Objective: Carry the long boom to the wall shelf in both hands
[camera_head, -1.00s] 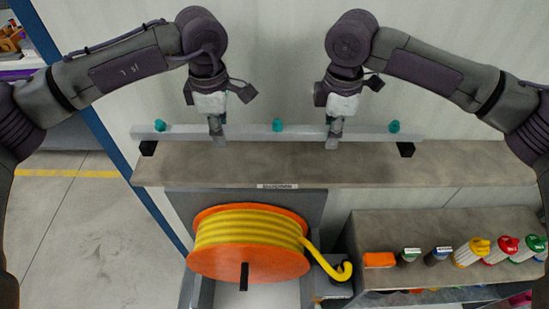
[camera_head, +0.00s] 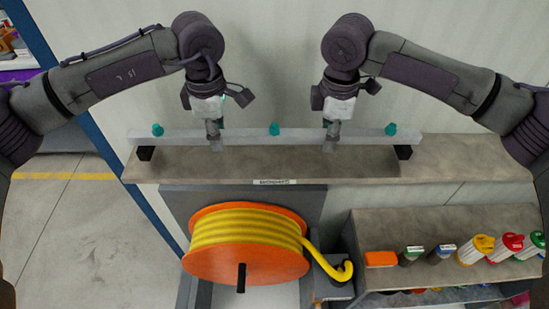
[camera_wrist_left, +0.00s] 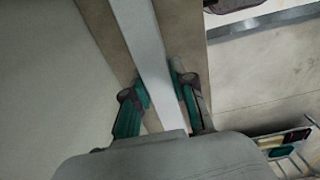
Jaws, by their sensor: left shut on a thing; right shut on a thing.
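The long boom (camera_head: 300,136) is a straight light grey bar with teal knobs along it and a black block (camera_head: 145,153) under each end. It lies level along the wall shelf (camera_head: 450,165), over its left and middle part. I cannot tell whether the blocks touch the shelf top. My left gripper (camera_head: 215,143) is shut on the boom left of its middle. In the left wrist view the fingers (camera_wrist_left: 164,92) sit on both sides of the bar (camera_wrist_left: 140,40). My right gripper (camera_head: 332,143) is shut on the boom right of its middle.
An orange reel (camera_head: 245,265) with yellow hose stands below the shelf. A lower bench (camera_head: 420,220) at the right carries an orange box (camera_head: 380,259) and several capped bottles. A blue post (camera_head: 105,140) stands left of the shelf. The shelf's right part is clear.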

